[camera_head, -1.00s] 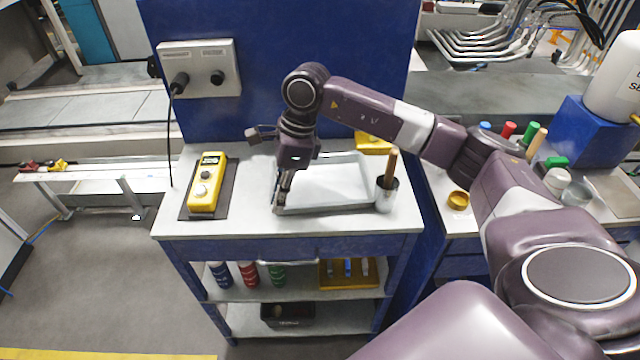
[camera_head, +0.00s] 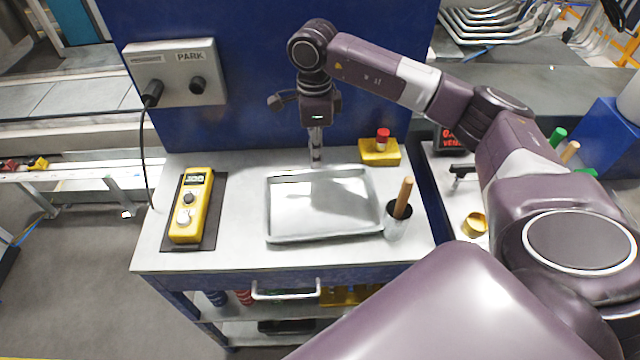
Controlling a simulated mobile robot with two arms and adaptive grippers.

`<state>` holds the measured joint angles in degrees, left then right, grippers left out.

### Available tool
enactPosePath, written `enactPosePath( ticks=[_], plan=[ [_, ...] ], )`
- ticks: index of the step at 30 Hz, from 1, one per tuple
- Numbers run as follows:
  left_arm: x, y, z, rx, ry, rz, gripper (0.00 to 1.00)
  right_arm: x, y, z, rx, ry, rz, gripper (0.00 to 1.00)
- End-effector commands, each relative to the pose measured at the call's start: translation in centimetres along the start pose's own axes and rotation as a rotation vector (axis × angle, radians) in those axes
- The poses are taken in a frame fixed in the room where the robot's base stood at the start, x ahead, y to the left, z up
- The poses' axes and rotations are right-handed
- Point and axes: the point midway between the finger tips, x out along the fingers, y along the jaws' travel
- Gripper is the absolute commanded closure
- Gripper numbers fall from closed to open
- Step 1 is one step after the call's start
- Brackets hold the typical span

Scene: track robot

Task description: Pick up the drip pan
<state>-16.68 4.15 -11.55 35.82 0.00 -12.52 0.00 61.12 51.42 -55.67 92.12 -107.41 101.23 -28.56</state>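The drip pan (camera_head: 322,237) is a shallow grey rectangular tray with a raised rim. It lies flat on the light top of the blue workbench, in the middle of the head view. My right gripper (camera_head: 316,158) points down behind the pan's far rim, near the rim's middle. Its fingers look narrow and close together, and I cannot tell whether they are open or shut, or whether they touch the rim. The pan rests on the bench. My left gripper is not in view.
A yellow handheld device (camera_head: 191,205) lies on a dark mat left of the pan. A metal cup (camera_head: 397,222) with a wooden-handled tool stands close by the pan's right side. A yellow block (camera_head: 380,152) with a red-topped piece sits behind right. A grey PARK box (camera_head: 176,75) is on the blue panel.

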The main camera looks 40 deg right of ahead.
Motion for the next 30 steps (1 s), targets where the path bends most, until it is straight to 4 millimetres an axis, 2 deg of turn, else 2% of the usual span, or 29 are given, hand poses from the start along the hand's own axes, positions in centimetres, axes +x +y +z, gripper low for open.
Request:
enactPosePath(
  ticks=[6, 13, 21, 24, 30],
  plan=[
    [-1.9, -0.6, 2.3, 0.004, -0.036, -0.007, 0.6, 2.5, -0.1, -0.2, 0.0, 0.002, 0.003, 0.89],
    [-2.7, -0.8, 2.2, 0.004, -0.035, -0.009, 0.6, 5.5, -0.3, -0.2, -0.001, -0.001, 0.001, 0.89],
    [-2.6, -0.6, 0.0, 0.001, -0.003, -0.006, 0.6, 5.9, -0.3, -0.2, -0.002, -0.002, -0.002, 0.89],
    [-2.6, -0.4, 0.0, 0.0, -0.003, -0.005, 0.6, 5.9, -0.3, -0.2, -0.001, -0.002, -0.002, 1.0],
    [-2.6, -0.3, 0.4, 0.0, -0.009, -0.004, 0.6, 5.9, -0.3, -0.2, -0.001, -0.002, -0.002, 1.0]
  ],
)
